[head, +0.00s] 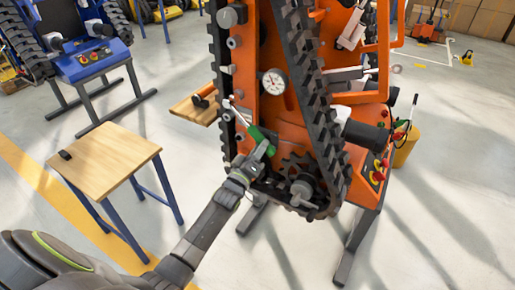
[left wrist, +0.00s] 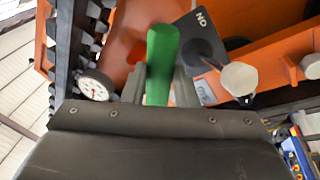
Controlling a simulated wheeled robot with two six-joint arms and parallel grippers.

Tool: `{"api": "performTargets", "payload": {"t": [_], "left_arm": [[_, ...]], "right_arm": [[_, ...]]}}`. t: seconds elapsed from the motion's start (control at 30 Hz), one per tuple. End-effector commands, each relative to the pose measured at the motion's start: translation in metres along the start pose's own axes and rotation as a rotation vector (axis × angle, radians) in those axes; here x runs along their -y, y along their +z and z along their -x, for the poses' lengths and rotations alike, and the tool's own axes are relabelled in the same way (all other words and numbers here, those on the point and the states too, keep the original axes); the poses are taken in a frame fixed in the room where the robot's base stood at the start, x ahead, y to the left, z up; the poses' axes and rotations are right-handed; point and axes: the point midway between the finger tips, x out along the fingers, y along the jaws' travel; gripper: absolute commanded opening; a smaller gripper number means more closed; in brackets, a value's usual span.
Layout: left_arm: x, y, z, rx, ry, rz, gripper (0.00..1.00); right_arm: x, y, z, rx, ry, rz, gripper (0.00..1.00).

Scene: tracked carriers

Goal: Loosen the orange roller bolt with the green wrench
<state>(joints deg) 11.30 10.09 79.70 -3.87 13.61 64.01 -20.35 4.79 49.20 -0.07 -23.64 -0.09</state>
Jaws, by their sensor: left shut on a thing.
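The green wrench (head: 262,138) is in my left gripper (head: 246,166), at the lower left side of the orange tracked carrier (head: 312,70). Its metal shaft slants up and left toward the carrier's left edge, near a grey roller (head: 228,116). Whether the wrench head sits on a bolt I cannot tell. In the left wrist view the green handle (left wrist: 162,62) stands between the two fingers, which are shut on it. The wrench head is not visible there. A pale round roller end (left wrist: 239,78) shows to the right of the handle. My right gripper is not in view.
A pressure gauge (head: 274,81) is on the carrier, above the wrench. Dark tracks (head: 318,100) and a sprocket (head: 300,168) are close to the gripper. A wooden table (head: 106,160) with a small black object stands left. A blue carrier (head: 90,55) is behind it.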

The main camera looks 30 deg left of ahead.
Motion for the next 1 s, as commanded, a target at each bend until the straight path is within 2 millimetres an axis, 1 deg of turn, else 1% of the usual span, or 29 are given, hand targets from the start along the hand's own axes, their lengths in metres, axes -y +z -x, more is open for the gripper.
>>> {"api": "performTargets", "payload": {"t": [0.03, 0.07, 0.47, 0.8, 1.0], "left_arm": [[-0.006, -0.001, -0.001, -0.005, 0.001, 0.020, 0.00], [-0.006, -0.001, -0.002, -0.006, 0.000, 0.027, 0.00], [-0.008, -0.001, -0.002, -0.009, -0.003, 0.045, 0.00], [-0.023, -0.002, -0.005, -0.025, -0.018, 0.132, 0.00], [-0.023, -0.001, -0.004, -0.026, -0.019, 0.137, 0.00]], "right_arm": [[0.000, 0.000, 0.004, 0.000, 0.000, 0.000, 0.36], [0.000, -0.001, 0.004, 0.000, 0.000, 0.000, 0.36], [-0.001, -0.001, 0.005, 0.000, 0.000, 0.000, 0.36], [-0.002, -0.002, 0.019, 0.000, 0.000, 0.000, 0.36], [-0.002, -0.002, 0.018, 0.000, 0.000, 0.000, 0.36]]}}
